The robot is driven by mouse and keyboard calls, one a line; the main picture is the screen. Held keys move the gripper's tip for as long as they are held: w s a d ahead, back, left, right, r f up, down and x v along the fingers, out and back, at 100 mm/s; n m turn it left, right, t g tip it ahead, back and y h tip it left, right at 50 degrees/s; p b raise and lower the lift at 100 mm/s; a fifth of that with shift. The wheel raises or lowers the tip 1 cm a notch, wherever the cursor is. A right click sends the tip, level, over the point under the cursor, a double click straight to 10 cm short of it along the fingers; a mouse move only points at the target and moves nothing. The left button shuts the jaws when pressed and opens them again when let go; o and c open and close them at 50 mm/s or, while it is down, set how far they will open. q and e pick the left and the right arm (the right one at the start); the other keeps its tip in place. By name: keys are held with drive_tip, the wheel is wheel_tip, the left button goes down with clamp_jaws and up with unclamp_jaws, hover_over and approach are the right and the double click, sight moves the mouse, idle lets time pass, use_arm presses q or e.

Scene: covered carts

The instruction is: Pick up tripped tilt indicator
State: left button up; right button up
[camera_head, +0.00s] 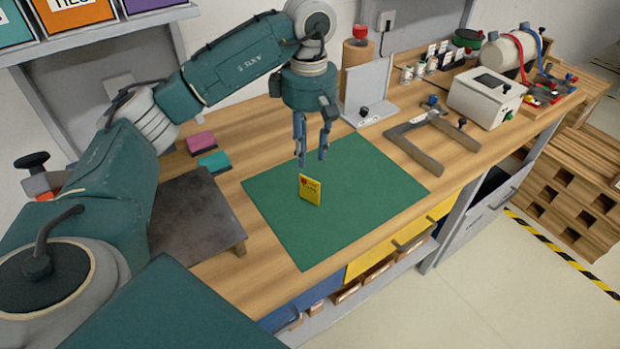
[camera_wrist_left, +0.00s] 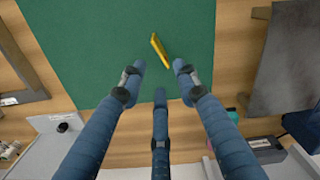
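The tilt indicator (camera_head: 310,189) is a small yellow tag with a red mark, standing upright on the green mat (camera_head: 285,235). In the left wrist view it shows as a thin yellow shape (camera_wrist_left: 159,50), seen nearly edge-on, just beyond the fingertips. My left gripper (camera_head: 312,157) hangs above the mat, over and slightly behind the indicator, pointing down. My right gripper is in neither view.
A dark plate (camera_head: 195,220) lies left of the mat, with pink and green blocks (camera_head: 214,161) behind it. A grey angle bracket (camera_head: 366,95) and a U-shaped metal frame (camera_head: 430,140) stand behind and right. The mat around the indicator is clear.

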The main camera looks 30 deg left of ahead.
sight(310, 179)
use_arm(q)
drive_tip(key=f, duration=0.3)
drive_tip(key=f+p, duration=0.1)
drive_tip(key=f, duration=0.1)
drive_tip(key=shift+s+d, duration=0.2)
drive_tip(key=shift+s, duration=0.1)
drive_tip(key=f+p, duration=0.2)
drive_tip(key=f, duration=0.2)
drive_tip(key=shift+w+f, duration=0.1)
drive_tip(key=shift+w, duration=0.1)
drive_tip(key=shift+f, duration=0.25)
drive_tip(key=c, duration=0.7)
clamp_jaws()
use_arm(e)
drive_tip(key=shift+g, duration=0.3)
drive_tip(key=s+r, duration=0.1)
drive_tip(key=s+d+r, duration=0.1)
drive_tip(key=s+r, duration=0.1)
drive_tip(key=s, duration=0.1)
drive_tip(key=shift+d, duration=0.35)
